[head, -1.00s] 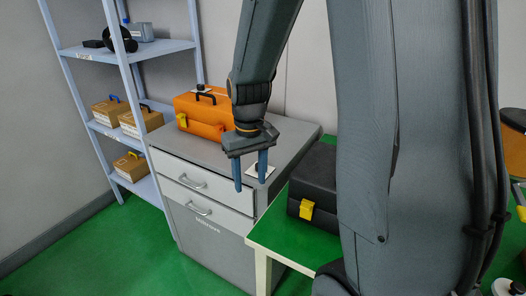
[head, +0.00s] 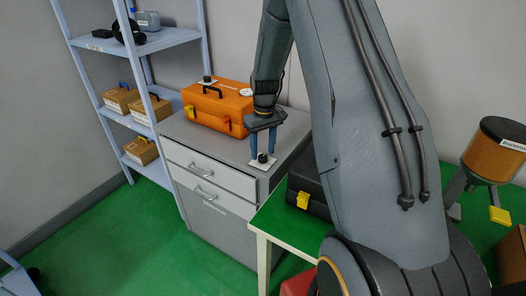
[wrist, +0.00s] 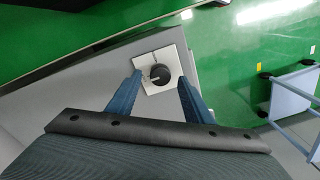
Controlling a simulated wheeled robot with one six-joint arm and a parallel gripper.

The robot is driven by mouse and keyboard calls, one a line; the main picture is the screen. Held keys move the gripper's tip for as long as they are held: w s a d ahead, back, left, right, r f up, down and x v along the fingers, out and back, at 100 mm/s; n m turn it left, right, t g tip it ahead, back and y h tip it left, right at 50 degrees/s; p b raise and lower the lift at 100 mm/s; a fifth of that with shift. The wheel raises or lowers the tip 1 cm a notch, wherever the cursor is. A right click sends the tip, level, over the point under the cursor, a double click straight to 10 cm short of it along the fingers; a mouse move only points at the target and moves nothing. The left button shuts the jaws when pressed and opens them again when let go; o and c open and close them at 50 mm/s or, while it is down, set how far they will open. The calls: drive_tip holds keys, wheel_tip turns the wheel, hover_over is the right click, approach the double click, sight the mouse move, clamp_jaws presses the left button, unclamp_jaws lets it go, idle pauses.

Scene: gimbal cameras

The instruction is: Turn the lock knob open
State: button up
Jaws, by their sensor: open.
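The lock knob (head: 263,158) is a small black knob on a white square plate (head: 262,165), on the grey cabinet's top near its front right corner. In the wrist view the knob (wrist: 160,73) shows with a light mark on its face, beyond my fingertips and roughly between them. My gripper (head: 264,156) has blue fingers, points down and is open and empty at the knob. In the wrist view my gripper (wrist: 158,83) shows its fingers spread to either side of the plate's near part. Whether a finger touches the knob I cannot tell.
An orange case (head: 218,106) stands on the grey cabinet (head: 205,148) behind my gripper. A black case (head: 305,194) sits on the green table (head: 275,222) at the right. A blue shelf (head: 160,42) with boxes stands at the left.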

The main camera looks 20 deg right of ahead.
drive_tip(key=shift+f, duration=1)
drive_tip(key=c, duration=1.1)
drive_tip(key=shift+o, duration=0.2)
